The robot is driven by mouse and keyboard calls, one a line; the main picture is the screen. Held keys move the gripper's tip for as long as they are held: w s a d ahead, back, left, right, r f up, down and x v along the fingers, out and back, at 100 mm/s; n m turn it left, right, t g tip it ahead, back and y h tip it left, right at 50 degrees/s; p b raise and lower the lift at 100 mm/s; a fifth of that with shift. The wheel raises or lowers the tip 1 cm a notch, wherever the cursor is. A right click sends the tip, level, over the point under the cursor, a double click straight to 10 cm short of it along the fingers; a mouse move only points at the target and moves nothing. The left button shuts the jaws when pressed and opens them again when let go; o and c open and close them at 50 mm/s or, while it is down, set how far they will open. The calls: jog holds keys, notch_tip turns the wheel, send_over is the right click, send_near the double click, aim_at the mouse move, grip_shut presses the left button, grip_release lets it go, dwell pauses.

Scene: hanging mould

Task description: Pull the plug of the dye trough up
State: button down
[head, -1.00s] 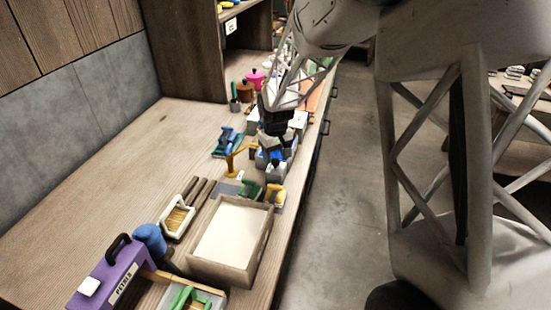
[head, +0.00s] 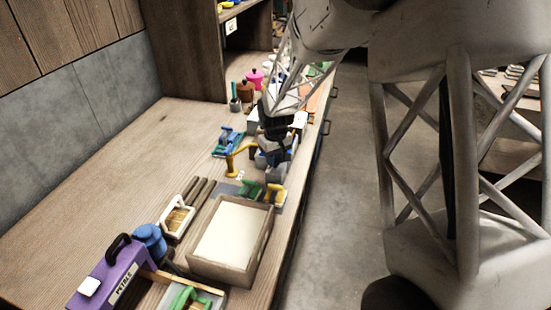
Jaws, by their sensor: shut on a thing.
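The dye trough (head: 262,160) is a small grey and blue basin near the right edge of the bench, with a yellow spout-like piece (head: 238,160) at its left. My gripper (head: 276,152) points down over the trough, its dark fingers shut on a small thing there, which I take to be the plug. The plug itself is hidden by the fingers, and how far up it stands cannot be told. Only a little blue shows in the trough.
A wooden tray with a pale sheet (head: 232,232) stands in front. Green (head: 250,190) and yellow (head: 273,194) handled tools lie between it and the trough. A blue tool (head: 228,140) is to the left; pots stand behind.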

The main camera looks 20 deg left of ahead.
aim_at(276, 160)
jog(key=shift+r, duration=1.6)
jog(key=c, duration=0.8)
grip_release()
jog(key=shift+f, duration=0.1)
notch_tip(276, 160, up, 8)
